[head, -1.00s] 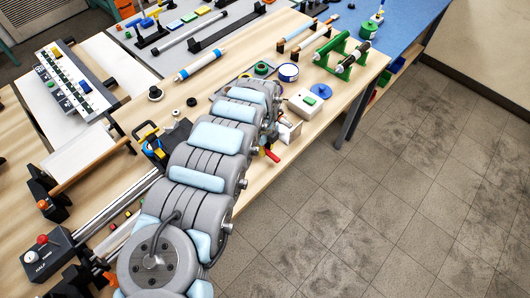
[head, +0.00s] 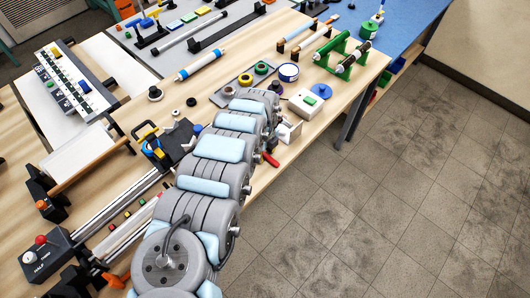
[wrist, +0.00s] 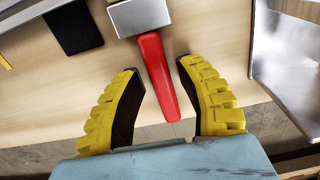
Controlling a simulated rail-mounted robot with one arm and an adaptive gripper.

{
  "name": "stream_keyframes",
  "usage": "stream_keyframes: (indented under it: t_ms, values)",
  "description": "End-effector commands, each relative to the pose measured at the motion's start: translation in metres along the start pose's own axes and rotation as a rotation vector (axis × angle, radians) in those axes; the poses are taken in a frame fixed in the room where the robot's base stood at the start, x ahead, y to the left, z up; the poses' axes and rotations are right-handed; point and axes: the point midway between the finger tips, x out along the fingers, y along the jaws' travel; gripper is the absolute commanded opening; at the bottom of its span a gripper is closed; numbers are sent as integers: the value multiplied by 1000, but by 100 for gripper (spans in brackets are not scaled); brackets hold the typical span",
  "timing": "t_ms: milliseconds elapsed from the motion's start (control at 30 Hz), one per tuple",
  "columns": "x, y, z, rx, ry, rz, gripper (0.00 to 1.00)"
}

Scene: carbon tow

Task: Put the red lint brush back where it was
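The red lint brush has a red handle (wrist: 158,75) and a pale grey block-shaped head (wrist: 139,15). In the wrist view it is over the wood table, its handle end close to the table's front edge. My gripper (wrist: 157,67) is open, its two yellow-backed fingers on either side of the handle with a gap on both sides. I cannot tell how far above the handle the fingers are. In the head view the red handle (head: 271,159) shows at the table edge, beside my arm, which hides the gripper.
A metal bracket (head: 288,130) stands right of my arm, and a white box with a green button (head: 305,101) lies beyond it. A dark flat pad (wrist: 73,27) lies left of the brush. Tape rolls (head: 262,68) sit farther back. Floor is open beyond the edge.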

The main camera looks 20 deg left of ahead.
Motion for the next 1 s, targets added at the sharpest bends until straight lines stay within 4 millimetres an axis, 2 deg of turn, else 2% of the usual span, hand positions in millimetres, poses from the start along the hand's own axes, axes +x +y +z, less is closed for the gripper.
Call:
stream_keyframes:
  t_ms: [233, 367, 1000]
  values:
    - [-7, 0, 0, 0, -1, 0, 37]
    - [-19, -1, 0, 1, -1, -2, 37]
    - [-106, 0, 2, -1, -4, -2, 37]
